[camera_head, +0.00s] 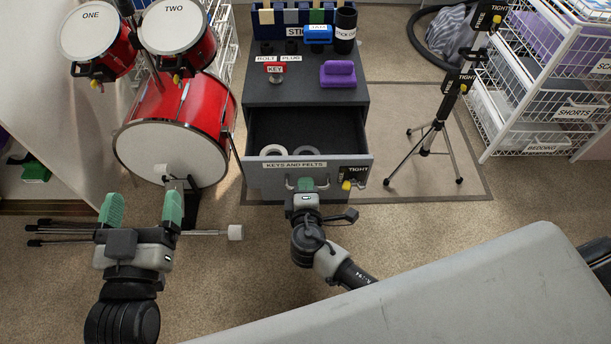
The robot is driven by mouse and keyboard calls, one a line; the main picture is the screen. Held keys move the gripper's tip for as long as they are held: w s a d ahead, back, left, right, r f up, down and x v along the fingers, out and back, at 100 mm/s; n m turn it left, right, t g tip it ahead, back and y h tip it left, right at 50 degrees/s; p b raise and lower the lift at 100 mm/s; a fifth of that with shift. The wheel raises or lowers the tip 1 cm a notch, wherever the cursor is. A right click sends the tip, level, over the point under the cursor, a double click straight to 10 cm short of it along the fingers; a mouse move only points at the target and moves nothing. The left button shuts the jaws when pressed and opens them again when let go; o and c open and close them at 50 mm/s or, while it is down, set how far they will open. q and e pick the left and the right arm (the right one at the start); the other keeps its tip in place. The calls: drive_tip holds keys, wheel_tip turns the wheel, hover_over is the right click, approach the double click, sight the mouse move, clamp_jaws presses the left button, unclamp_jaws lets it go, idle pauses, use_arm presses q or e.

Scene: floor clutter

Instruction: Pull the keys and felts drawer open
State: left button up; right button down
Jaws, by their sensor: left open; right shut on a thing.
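The keys and felts drawer (262,176) is the labelled front drawer of a dark grey cabinet (305,93). It stands pulled out, and its inside shows. Two pale rings (274,150) lie in it behind the front panel. My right gripper (306,184) is at the drawer front, shut on the drawer's handle (291,184), which it partly hides. My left gripper (142,210) is open and empty, with green fingertips, over the carpet in front of the drum kit and left of the drawer.
A red drum kit (172,125) stands close left of the drawer. A black tripod stand (433,132) is to the right, before white wire baskets (540,140). A purple block (338,75) and a red key holder (275,72) are on the cabinet top.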

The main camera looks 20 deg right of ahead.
use_arm(q)
drive_tip(key=shift+w+f+g, duration=0.15)
drive_tip(key=shift+f+g, duration=0.25)
drive_tip(key=shift+f, duration=0.05)
use_arm(e)
drive_tip(key=v, duration=0.2)
drive_tip(key=f+v, duration=0.1)
drive_tip(key=v, duration=0.1)
drive_tip(key=shift+s, duration=0.1)
drive_tip(key=c, duration=1.2)
unclamp_jaws()
drive_tip(key=shift+r, duration=0.1)
drive_tip(key=shift+a, duration=0.1)
use_arm(q)
drive_tip(key=f+g, duration=0.1)
drive_tip(key=s+a+f+g+y+p, duration=0.1)
drive_tip(key=f+g, duration=0.1)
drive_tip(key=f+g+p, duration=0.1)
drive_tip(key=f, duration=0.1)
drive_tip(key=shift+s+a+y, duration=0.2)
drive_tip(key=shift+s+y, duration=0.05)
drive_tip(key=shift+y, duration=0.15)
use_arm(e)
drive_tip(key=v, duration=1)
drive_tip(key=shift+s, duration=0.4)
drive_tip(key=shift+a, duration=0.1)
